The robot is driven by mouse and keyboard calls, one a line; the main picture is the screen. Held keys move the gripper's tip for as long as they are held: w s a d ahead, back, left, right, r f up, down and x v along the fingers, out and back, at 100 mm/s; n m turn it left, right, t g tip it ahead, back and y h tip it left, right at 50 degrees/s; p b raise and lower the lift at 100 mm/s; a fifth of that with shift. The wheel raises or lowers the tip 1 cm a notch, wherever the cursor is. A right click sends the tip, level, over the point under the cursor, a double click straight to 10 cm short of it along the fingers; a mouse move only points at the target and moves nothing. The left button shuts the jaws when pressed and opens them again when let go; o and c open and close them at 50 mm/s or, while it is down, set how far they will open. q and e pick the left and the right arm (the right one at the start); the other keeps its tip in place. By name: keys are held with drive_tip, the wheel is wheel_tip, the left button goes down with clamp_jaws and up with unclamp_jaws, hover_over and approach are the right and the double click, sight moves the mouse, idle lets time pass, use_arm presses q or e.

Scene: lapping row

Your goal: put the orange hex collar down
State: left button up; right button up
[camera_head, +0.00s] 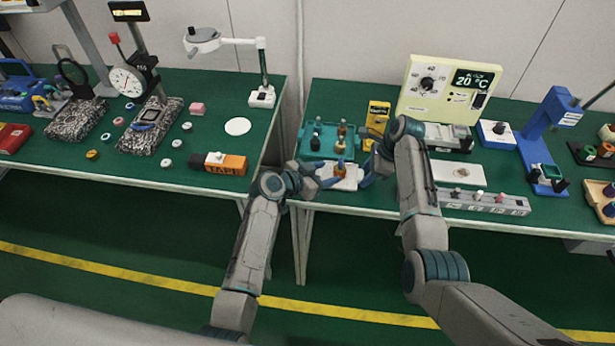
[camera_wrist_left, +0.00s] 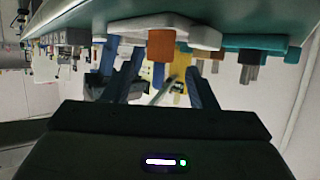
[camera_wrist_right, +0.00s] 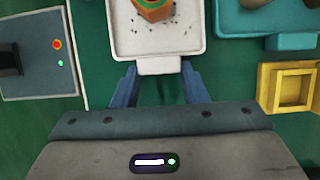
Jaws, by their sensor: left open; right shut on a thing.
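The orange hex collar (camera_wrist_right: 154,9) stands on a small white tray (camera_wrist_right: 135,42), cut off at the top of the right wrist view. In the left wrist view the collar (camera_wrist_left: 160,45) rests against the tray's surface, in an inverted picture. My right gripper (camera_wrist_right: 160,84) is shut on the tray's short tab (camera_wrist_right: 160,66), not on the collar. My left gripper (camera_wrist_left: 163,82) is open and empty, facing the collar and apart from it. In the head view the white tray (camera_head: 350,183) lies between my left gripper (camera_head: 322,181) and right gripper (camera_head: 366,176).
A teal tray (camera_head: 316,145) with several parts stands behind the white tray. A yellow holder (camera_head: 378,113) is behind to the right. A metal bar with knobs (camera_head: 485,202) lies along the bench's front edge. A gap separates this bench from the left one.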

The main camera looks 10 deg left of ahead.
use_arm(q)
drive_tip(key=v, duration=0.9)
use_arm(e)
drive_tip(key=o, duration=1.1)
drive_tip(key=shift+c, duration=0.2)
use_arm(q)
drive_tip(key=shift+f, duration=0.1)
use_arm(e)
drive_tip(key=v, duration=1.2)
